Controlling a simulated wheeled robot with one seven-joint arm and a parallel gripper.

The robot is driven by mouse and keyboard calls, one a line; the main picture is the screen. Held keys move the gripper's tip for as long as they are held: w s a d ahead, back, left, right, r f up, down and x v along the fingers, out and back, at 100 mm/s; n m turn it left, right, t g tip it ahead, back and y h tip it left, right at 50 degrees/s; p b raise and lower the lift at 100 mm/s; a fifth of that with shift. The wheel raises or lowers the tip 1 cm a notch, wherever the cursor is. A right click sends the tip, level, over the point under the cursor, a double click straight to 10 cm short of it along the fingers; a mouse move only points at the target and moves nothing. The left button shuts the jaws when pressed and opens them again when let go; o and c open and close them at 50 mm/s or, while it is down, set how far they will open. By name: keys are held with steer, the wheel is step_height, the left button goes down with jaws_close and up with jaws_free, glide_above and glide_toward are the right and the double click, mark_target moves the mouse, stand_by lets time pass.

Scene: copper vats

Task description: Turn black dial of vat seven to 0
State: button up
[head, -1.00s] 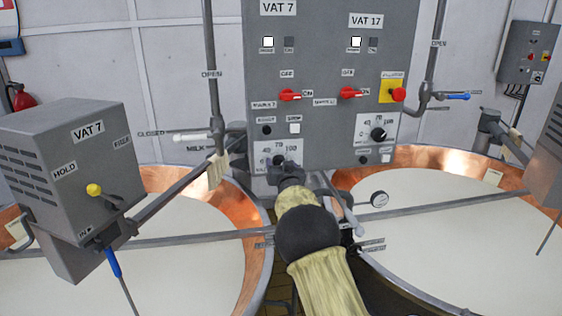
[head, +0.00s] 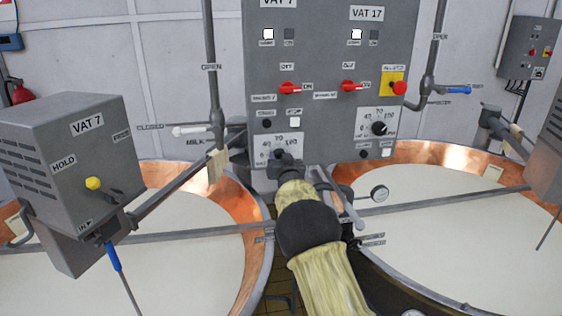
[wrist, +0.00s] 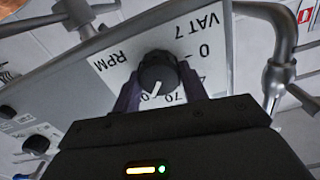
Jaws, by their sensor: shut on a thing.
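The black dial of vat seven (wrist: 158,70) sits on a white plate marked VAT 7 and RPM, shown upside down in the wrist view. Its white pointer line faces the 70 and the partly hidden number beside it, away from the 0. My gripper (wrist: 160,88) is shut on the dial, one dark finger on each side. In the head view my gripper (head: 285,157) is at the lower left of the grey control panel (head: 330,60), in front of the vat seven dial plate (head: 262,148) and hiding most of the dial.
The similar vat 17 dial (head: 379,128) is to the right. Red switches (head: 289,88) are above, and a red button on a yellow plate (head: 398,87) is at the panel's right. Copper vats of white liquid (head: 160,230) stand both sides. A pipe with a white handle (head: 192,131) is left.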

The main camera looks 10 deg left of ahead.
steer(key=n+b, duration=0.6)
steer(key=n, duration=0.2)
steer(key=n+b, duration=0.6)
steer(key=n, duration=0.3)
steer(key=n+b, duration=0.6)
steer(key=n, duration=0.3)
steer(key=shift+a+f+b, duration=0.2)
steer(key=shift+f+b, duration=0.1)
steer(key=shift+f, duration=0.1)
steer(key=shift+n, duration=0.3)
steer(key=o, duration=1)
steer(key=shift+s+r, duration=0.1)
